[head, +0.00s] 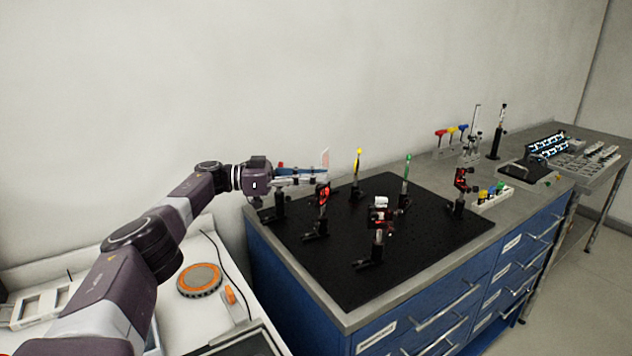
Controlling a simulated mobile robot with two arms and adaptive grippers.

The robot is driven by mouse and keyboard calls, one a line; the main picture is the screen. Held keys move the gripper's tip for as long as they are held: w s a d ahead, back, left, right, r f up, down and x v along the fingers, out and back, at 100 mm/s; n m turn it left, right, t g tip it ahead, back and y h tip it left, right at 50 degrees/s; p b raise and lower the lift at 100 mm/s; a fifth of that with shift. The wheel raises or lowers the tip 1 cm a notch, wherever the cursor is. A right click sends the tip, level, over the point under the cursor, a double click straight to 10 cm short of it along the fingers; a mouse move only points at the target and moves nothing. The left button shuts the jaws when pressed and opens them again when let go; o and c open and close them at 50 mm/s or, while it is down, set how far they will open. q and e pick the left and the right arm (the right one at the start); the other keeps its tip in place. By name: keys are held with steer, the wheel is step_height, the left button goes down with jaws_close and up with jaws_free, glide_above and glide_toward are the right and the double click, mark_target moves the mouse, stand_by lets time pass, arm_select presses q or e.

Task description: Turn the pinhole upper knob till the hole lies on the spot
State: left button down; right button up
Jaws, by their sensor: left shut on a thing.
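My left gripper (312,181) reaches in from the left over the back left of the black breadboard (335,270). Its fingers point right and are shut, with their tips at the top of a black mount with red parts (322,195), which looks like the pinhole mount. The upper knob is too small and covered by the fingertips to make out. A thin pale pinkish plate (325,158) stands upright just above the fingertips. The hole and the light spot cannot be made out. My right gripper is not in view.
Other posts stand on the breadboard: one yellow-tipped (358,165), one green-tipped (407,165), a front mount (378,225) and a right one with red parts (461,185). A black post (280,205) stands below my gripper. The breadboard's front left is clear.

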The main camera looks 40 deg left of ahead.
arm_select(q)
steer(key=shift+r, duration=0.15)
steer(key=c, duration=1.9)
jaws_free()
steer(key=shift+c, duration=0.2)
step_height(320, 180, up, 10)
